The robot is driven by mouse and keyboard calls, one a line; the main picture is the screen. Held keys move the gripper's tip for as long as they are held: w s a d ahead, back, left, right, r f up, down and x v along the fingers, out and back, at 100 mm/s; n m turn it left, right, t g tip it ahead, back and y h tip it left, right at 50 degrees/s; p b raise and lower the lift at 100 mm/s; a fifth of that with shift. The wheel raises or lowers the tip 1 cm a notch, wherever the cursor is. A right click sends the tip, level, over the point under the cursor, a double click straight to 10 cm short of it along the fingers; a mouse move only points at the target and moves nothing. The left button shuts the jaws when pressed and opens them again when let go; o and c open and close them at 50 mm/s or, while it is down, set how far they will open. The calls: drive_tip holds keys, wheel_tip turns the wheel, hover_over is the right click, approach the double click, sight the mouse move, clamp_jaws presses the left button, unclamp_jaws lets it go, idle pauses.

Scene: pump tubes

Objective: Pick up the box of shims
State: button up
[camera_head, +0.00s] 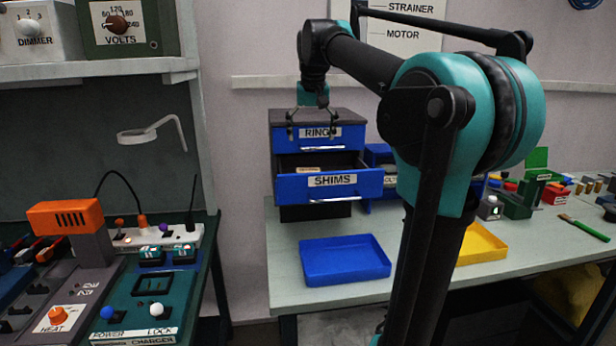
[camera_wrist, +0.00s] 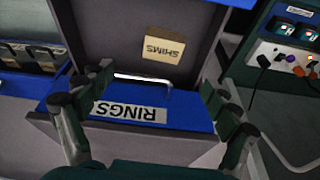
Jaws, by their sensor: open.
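The box of shims is a tan box (camera_wrist: 162,48) with a SHIMS label, lying in the open drawer in the wrist view. In the head view only a sliver of the box (camera_head: 304,169) shows above the drawer's front. The SHIMS drawer (camera_head: 361,184) is blue-fronted and pulled out below the RINGS drawer (camera_head: 347,137), which looks shut. My gripper (camera_head: 310,128) is open and empty, pointing down in front of the RINGS drawer, above the open drawer. In the wrist view my gripper (camera_wrist: 157,84) has its fingers spread either side of the RINGS label, with the box beyond the fingertips.
The RINGS drawer's handle (camera_wrist: 145,79) stands out between my fingers and the box. An empty blue tray (camera_head: 345,262) lies on the table in front of the cabinet, and a yellow tray (camera_head: 482,245) lies to the right. A charger bench (camera_head: 155,315) stands at the left.

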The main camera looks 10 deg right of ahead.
hover_over(308, 170)
drive_tip(key=s, duration=0.2)
drive_tip(key=f, duration=0.6)
drive_tip(key=shift+d+f, duration=0.25)
drive_tip(key=shift+f, duration=0.15)
drive_tip(key=shift+a+x, duration=0.1)
drive_tip(key=shift+x, duration=1.2)
drive_tip(key=shift+a+x, duration=0.15)
drive_tip(key=shift+x, duration=1.1)
drive_tip(key=c, duration=1.3)
drive_tip(key=shift+r, duration=0.1)
